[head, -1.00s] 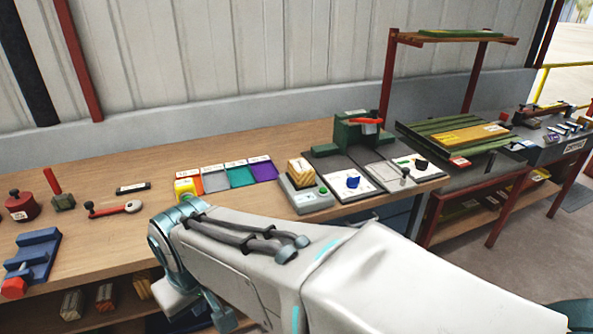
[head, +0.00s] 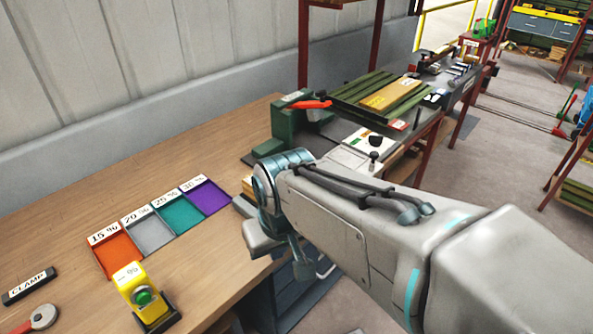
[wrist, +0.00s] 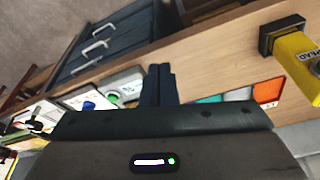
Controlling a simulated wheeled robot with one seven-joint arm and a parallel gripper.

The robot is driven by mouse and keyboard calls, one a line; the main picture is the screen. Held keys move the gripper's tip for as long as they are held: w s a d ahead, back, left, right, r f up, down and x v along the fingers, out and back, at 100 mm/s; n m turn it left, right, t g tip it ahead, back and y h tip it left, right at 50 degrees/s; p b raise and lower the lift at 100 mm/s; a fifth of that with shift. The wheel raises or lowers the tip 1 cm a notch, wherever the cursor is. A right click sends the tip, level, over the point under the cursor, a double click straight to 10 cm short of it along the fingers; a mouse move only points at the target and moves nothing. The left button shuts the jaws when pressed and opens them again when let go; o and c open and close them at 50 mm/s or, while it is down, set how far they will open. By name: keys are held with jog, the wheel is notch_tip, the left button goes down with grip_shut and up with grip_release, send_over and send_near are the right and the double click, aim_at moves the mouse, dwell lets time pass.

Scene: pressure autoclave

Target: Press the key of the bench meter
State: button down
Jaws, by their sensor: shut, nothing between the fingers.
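The bench meter is a yellow block (head: 126,283) with a round green key (head: 143,296) and a "%" label, on a dark base. It stands at the bottom of the head view, left of my arm. In the wrist view the meter (wrist: 296,62) is at the upper right, partly cut off, with a "READ" label. My gripper (wrist: 158,72) shows dark fingers held together, empty, at mid-picture, left of the meter and apart from it. In the head view the fingertips cannot be made out. In the wrist view the key is not clearly visible.
Orange, grey, teal and purple trays (head: 128,257) marked with percentages lie behind the meter. A red-handled tool (head: 38,317) and a "CLAMP" label (head: 30,286) lie to its left. My arm hides part of the bench's right end. A green press (head: 288,122) stands beyond.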

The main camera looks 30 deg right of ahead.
jog(key=w+d+m+t+y, duration=0.4)
jog(key=w+d+m+t, duration=0.1)
jog(key=w+d+m, duration=1)
jog(key=w+m, duration=0.3)
jog(key=m, duration=0.2)
jog(key=shift+r+m+y, duration=0.15)
jog(key=shift+m+y, duration=0.25)
jog(key=shift+a, duration=0.1)
notch_tip(320, 180, down, 9)
jog(key=b, duration=0.7)
jog(key=shift+w, duration=0.1)
dwell(1.0)
jog(key=shift+f+b, duration=0.35)
jog(key=shift+b, duration=0.3)
